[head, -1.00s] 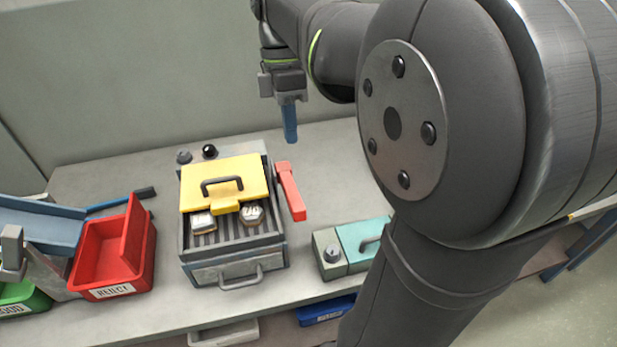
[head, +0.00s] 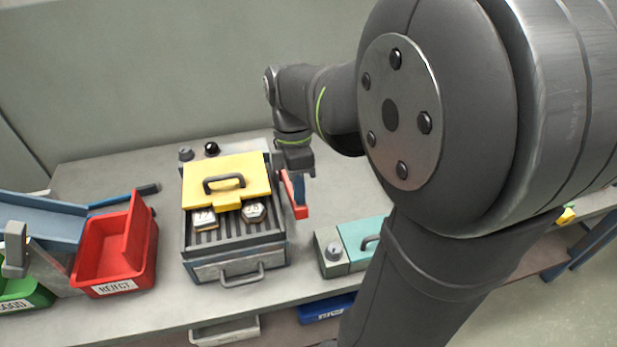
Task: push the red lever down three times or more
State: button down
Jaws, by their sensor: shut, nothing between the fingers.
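The red lever (head: 301,212) sits on the right side of the grey heater box (head: 190,233), which has a yellow lid. My gripper (head: 298,188) points down at the lever, its blue fingers shut and overlapping the lever in the head view. The fingertips are mostly lost against the lever, so I cannot tell whether they touch it. The lever's red end shows below the fingers, and its upper part is partly covered by my gripper.
The yellow lid (head: 213,170) with a dark handle covers the back of the box; two labelled pieces lie on the grill. A red REJECT bin (head: 150,262) stands left. A teal box (head: 355,233) with a grey knob unit (head: 330,262) stands right, near the front edge.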

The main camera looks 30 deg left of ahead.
aim_at(302, 207)
jog(key=shift+s+d+f+t+y, duration=0.25)
jog(key=shift+f+t+y, duration=0.15)
jog(key=shift+f, duration=0.4)
jog(key=shift+s+d+f+t+y, duration=0.25)
jog(key=shift+f+t+y, duration=0.15)
jog(key=shift+f, duration=0.45)
jog(key=shift+s+d+f+t+y, duration=0.25)
jog(key=shift+f+t+y, duration=0.15)
jog(key=shift+f, duration=0.4)
notch_tip(302, 207, down, 3)
jog(key=shift+s+d+r+t+y, duration=0.1)
jog(key=shift+r+t+y, duration=0.1)
jog(key=shift+t+y, duration=0.1)
jog(key=shift+s+d+f, duration=0.15)
jog(key=shift+f, duration=0.15)
notch_tip(302, 207, up, 14)
jog(key=s+d, duration=0.1)
jog(key=shift+s+d+r, duration=0.15)
jog(key=shift+r, duration=0.1)
jog(key=shift+w+a+f, duration=0.15)
jog(key=shift+f, duration=0.85)
jog(key=shift+w+a+f, duration=0.1)
jog(key=shift+f, duration=0.85)
jog(key=shift+w+a+f, duration=0.15)
jog(key=shift+f, duration=0.85)
